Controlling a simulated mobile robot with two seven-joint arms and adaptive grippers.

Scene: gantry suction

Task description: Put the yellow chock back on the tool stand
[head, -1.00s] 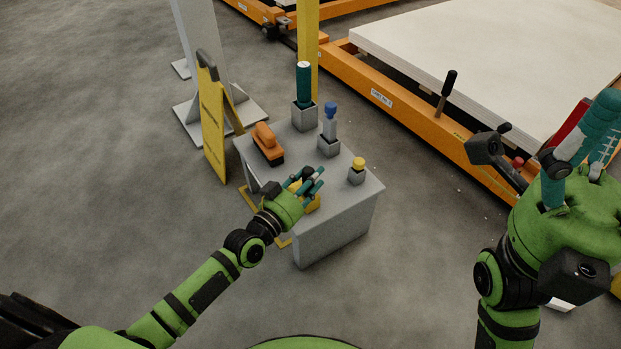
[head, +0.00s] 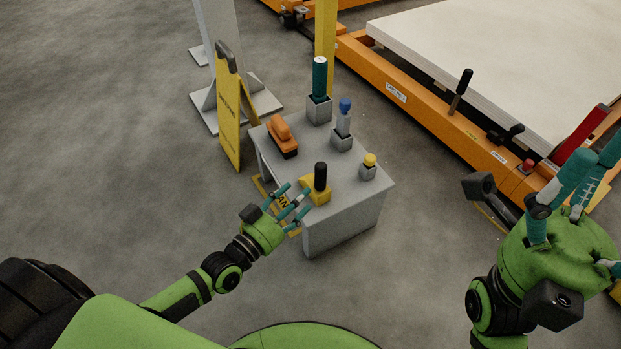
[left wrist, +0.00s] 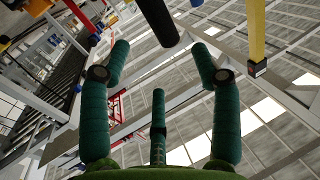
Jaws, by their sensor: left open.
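The yellow chock (head: 317,194), with its upright black handle (head: 320,175), sits on the near-left part of the grey tool stand (head: 345,215), close to its front edge. My left gripper (head: 291,207) is open and empty, just left of and nearer than the chock, with its teal fingers spread and a small gap showing. In the left wrist view a black cylinder (left wrist: 158,20), which looks like the handle, shows beyond the open fingers. My right gripper (head: 575,195) is raised at the right edge, away from the stand; its fingers are partly cut off.
On the stand are an orange tool (head: 282,136), a green cylinder (head: 319,78), a blue-topped tool (head: 344,118) and a yellow-topped piece (head: 369,162). A yellow folding sign (head: 228,115) stands left of it. An orange frame (head: 420,105) lies behind.

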